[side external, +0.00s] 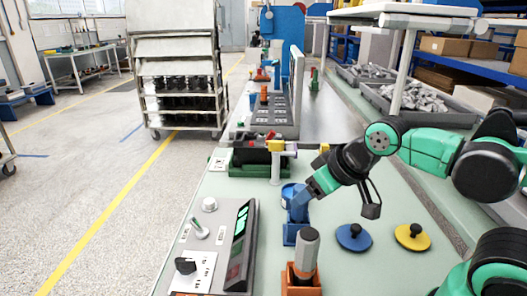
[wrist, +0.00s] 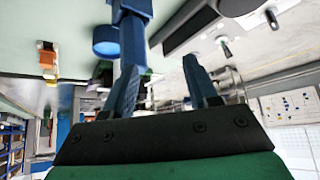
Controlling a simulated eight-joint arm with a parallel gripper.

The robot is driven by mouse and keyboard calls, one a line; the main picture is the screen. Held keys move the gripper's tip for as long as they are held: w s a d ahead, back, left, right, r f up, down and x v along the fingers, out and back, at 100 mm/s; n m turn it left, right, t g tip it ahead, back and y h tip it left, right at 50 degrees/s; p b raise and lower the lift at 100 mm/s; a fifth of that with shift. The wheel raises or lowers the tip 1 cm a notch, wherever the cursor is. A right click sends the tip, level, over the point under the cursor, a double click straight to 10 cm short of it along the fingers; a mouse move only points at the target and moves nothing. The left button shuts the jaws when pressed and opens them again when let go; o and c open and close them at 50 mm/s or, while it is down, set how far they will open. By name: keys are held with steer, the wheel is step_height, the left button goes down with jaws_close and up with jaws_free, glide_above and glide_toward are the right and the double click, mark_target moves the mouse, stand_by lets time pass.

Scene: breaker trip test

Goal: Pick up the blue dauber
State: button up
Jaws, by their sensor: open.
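My gripper (side external: 304,200) is open and tilted downward over the front of the bench. In the wrist view its two blue fingers (wrist: 161,68) are apart, with nothing held between them. A blue upright piece (wrist: 131,38), which looks like the blue dauber in its holder, stands in line with the left finger; I cannot tell whether they touch. In the side view a blue holder (side external: 294,234) stands below the fingertips. The dauber's outline there merges with the blue fingers. A round blue pot (wrist: 105,41) sits beside the upright piece.
An orange holder with a grey-topped dauber (side external: 307,249) stands in front. A blue disc (side external: 353,237) and a yellow disc (side external: 412,237), both with black knobs, lie to the right. A control panel (side external: 222,240) is at left. A green-based fixture (side external: 262,157) stands behind.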

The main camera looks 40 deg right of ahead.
steer(key=o, duration=0.4)
step_height(320, 180, up, 5)
steer(key=g, duration=0.2)
glide_above(303, 188)
steer(key=s, duration=0.1)
steer(key=shift+s+a+r, duration=0.1)
steer(key=shift+a, duration=0.05)
steer(key=shift+g, duration=0.4)
step_height(303, 188, down, 6)
steer(key=shift+r, duration=0.1)
steer(key=shift+x, duration=3.15)
